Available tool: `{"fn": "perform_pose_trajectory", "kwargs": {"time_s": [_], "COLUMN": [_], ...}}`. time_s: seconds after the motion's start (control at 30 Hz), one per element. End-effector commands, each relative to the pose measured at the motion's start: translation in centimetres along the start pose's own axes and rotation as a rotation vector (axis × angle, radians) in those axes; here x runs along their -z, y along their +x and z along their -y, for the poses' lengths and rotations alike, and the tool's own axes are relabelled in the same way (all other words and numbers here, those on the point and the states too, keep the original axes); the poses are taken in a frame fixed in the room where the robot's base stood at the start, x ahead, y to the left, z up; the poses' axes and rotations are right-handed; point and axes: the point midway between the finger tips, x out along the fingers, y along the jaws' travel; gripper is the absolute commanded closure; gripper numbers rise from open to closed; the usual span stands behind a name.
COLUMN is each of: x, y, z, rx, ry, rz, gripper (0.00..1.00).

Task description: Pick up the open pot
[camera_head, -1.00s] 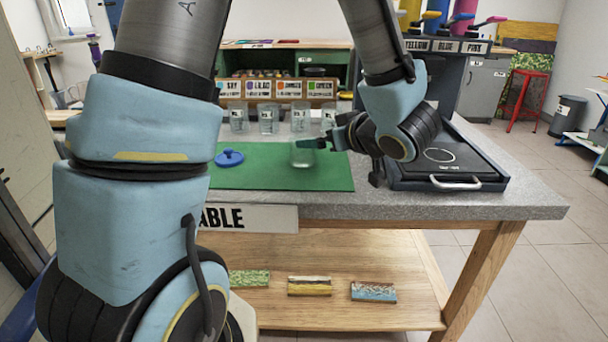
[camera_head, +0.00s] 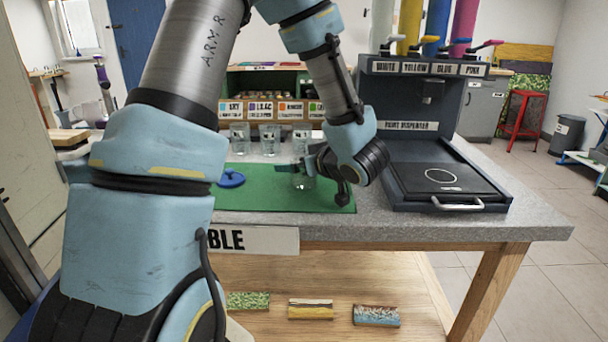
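The open pot (camera_head: 303,183) is a small clear glass jar standing on the green mat (camera_head: 262,198). A round blue lid (camera_head: 231,178) with a knob lies on the mat to its left, apart from it. My gripper (camera_head: 292,169) is at the pot's upper part, reaching in from the right, with a dark finger across the pot's rim region. The small size and the overlap hide whether the fingers touch the glass or how wide they stand. My wrist covers the area just right of the pot.
Several clear labelled jars (camera_head: 270,140) stand behind the mat. The paint dispenser (camera_head: 425,100) and its dark tray (camera_head: 446,180) with a circle stand right of my wrist. A shelf with coloured labels (camera_head: 268,108) is at the back. Painted blocks (camera_head: 311,309) lie on the lower shelf.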

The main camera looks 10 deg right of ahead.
Motion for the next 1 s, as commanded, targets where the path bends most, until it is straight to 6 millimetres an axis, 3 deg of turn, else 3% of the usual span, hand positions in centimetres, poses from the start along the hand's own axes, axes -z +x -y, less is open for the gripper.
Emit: {"fn": "perform_pose_trajectory", "kwargs": {"time_s": [0.27, 1.0], "x": [0.01, 0.02], "y": [0.23, 0.2], "z": [-0.02, -0.01], "rx": [-0.001, -0.001], "ry": [0.0, 0.0], "rz": [-0.001, -0.001], "gripper": [0.02, 0.85]}}
